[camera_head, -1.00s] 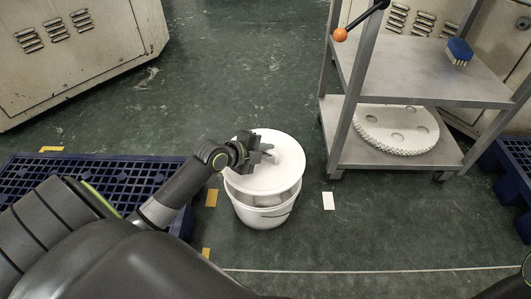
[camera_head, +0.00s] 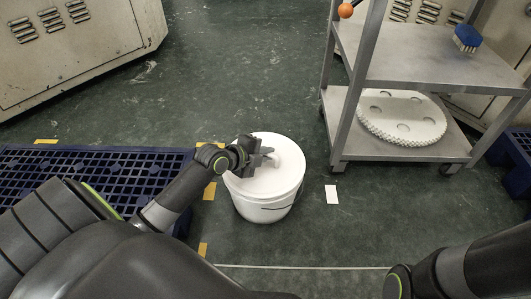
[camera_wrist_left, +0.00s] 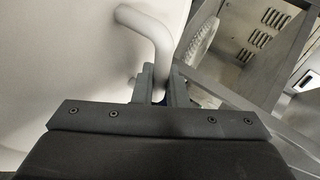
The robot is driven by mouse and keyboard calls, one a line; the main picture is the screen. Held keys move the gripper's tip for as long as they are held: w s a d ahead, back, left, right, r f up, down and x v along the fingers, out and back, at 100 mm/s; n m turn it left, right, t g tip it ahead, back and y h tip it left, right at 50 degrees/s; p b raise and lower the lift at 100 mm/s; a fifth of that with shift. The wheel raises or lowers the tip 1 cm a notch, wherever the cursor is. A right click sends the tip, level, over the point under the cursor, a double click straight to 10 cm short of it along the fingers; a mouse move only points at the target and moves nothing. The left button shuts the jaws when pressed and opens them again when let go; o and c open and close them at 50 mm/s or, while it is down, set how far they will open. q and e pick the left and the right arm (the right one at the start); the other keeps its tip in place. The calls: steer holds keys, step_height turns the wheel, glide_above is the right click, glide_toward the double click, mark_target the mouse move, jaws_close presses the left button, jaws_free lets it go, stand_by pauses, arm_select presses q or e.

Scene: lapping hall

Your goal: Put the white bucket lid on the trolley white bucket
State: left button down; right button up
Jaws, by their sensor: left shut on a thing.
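The white bucket (camera_head: 264,211) stands upright on the green floor, left of the shelf trolley, in the head view. The round white lid (camera_head: 284,180) sits over its mouth, looking level, with no clear gap at the front rim. Whether it is fully seated all round I cannot tell. My left gripper (camera_head: 266,158) is over the lid, shut on its handle. In the left wrist view the bent white lid handle (camera_wrist_left: 150,32) runs down between the fingers of my left gripper (camera_wrist_left: 162,88). My right arm shows at the bottom right; its gripper is out of view.
A grey metal trolley (camera_head: 415,64) stands at right, with a blue brush (camera_head: 466,38) on its upper shelf and a white toothed disc (camera_head: 400,120) below. Blue pallets (camera_head: 90,178) lie at left. A beige machine (camera_head: 75,55) stands behind. Floor in the middle is clear.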

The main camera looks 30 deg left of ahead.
arm_select(q)
steer(key=shift+f+b, duration=0.5)
steer(key=shift+f, duration=0.1)
stand_by(0.4)
steer(key=c, duration=1.4)
jaws_free()
steer(key=shift+o, duration=0.2)
